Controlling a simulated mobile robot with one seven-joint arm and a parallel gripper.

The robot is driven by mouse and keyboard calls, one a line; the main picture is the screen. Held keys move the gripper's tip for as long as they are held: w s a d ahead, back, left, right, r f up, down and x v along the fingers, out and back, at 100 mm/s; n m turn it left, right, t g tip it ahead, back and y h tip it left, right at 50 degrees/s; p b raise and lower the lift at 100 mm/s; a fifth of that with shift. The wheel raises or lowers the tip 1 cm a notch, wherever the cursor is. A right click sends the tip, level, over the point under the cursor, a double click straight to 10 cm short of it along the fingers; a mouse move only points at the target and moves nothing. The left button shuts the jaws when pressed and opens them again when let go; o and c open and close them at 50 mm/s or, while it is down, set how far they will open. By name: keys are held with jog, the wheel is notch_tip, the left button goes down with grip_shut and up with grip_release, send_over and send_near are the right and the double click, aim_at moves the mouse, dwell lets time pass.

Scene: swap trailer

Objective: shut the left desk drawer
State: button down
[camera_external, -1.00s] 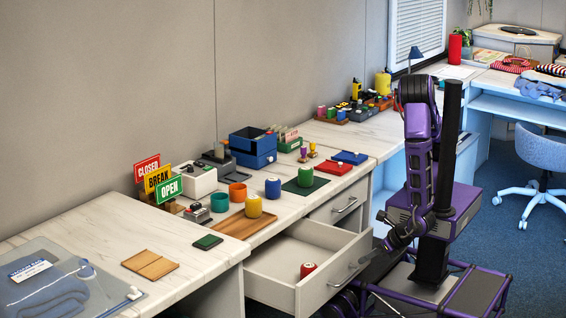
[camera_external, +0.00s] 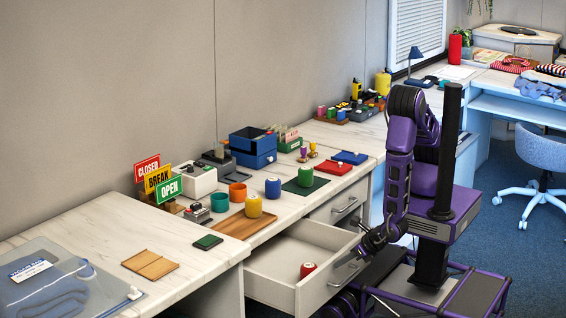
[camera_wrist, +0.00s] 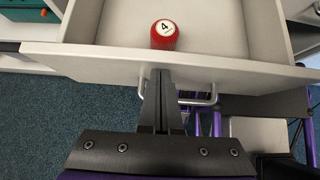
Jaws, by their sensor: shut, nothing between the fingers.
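The left desk drawer (camera_external: 318,284) is pulled open under the desk, with its grey front facing the robot. A red spool-like object marked 4 (camera_external: 307,269) stands inside the drawer; it also shows in the wrist view (camera_wrist: 164,36). My gripper (camera_external: 362,254) is at the drawer front near its bar handle (camera_external: 346,277). In the wrist view my gripper (camera_wrist: 162,75) is shut and empty, its fingertips at the drawer's front panel (camera_wrist: 110,62), between the ends of the handle. I cannot tell whether the tips touch the panel.
A second drawer (camera_external: 345,207) to the right is closed. The desk top (camera_external: 100,225) above carries coloured spools, signs (camera_external: 158,181), a brown tray (camera_external: 232,224) and blue boxes (camera_external: 253,147). Blue carpet (camera_wrist: 60,110) lies open below the drawer.

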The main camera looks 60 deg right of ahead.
jog(key=w+b, duration=0.3)
jog(key=w, duration=1.9)
jog(key=shift+b, duration=0.3)
jog(key=s+f+p+v, duration=0.2)
jog(key=v, duration=1)
jog(key=s+d+f+t+p, duration=0.2)
jog(key=s+d+f+t, duration=0.15)
jog(key=f+t, duration=0.55)
jog(key=w, duration=1.3)
jog(key=shift+w+a+r+b, duration=0.15)
jog(key=shift+w+b, duration=0.15)
jog(key=shift+w, duration=0.05)
